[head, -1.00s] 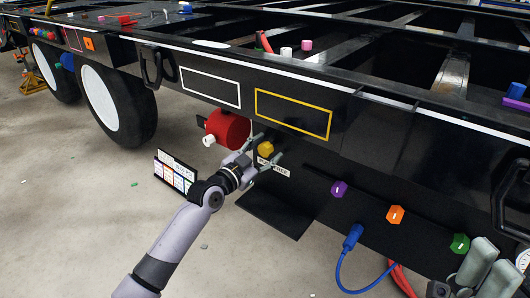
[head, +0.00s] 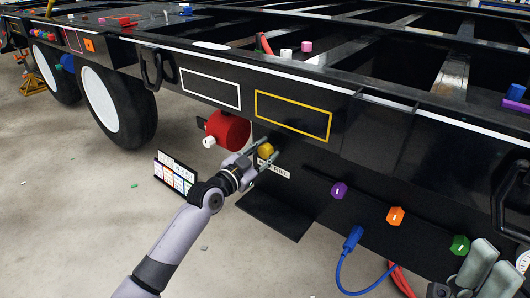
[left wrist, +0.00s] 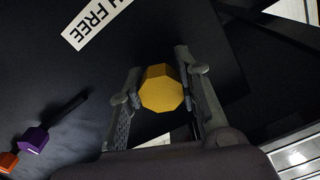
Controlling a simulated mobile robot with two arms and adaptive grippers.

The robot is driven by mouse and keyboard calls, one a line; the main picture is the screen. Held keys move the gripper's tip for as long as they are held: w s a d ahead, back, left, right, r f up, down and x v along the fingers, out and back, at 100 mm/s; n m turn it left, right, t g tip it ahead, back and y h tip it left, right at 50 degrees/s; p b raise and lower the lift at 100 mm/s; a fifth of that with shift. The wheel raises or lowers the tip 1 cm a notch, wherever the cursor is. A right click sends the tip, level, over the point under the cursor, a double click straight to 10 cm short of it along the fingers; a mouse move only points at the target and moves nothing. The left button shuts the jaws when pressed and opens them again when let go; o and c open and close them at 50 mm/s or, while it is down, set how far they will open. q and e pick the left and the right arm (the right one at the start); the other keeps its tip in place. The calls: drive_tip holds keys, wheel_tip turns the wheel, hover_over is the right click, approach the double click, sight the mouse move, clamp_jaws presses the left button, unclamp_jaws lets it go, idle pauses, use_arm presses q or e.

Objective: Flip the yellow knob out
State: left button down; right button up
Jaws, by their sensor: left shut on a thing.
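The yellow knob (head: 265,150) is a faceted knob on the black panel under the trailer's side rail, just right of the red cylinder. My left gripper (head: 266,157) is at the knob, with a finger on either side of it. In the left wrist view the yellow knob (left wrist: 161,88) sits between the fingertips of my left gripper (left wrist: 160,82), which is shut on it. A white label (head: 273,170) is just below the knob, partly hidden by a finger; in the left wrist view it reads "FREE". My right gripper cannot be made out at the knob.
A red cylinder (head: 230,128) with a white knob (head: 208,142) is close to the left. Purple (head: 339,190), orange (head: 394,216) and green (head: 459,245) knobs run along the lower panel. A blue cable (head: 343,262) hangs below. Open floor lies at left.

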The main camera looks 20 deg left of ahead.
use_arm(q)
drive_tip(key=shift+p+v, duration=0.9)
drive_tip(key=shift+v, duration=0.2)
drive_tip(key=shift+s, duration=0.1)
drive_tip(key=shift+f, duration=0.1)
drive_tip(key=c, duration=1.2)
unclamp_jaws()
drive_tip(key=shift+o, duration=0.2)
drive_tip(key=v, duration=1.2)
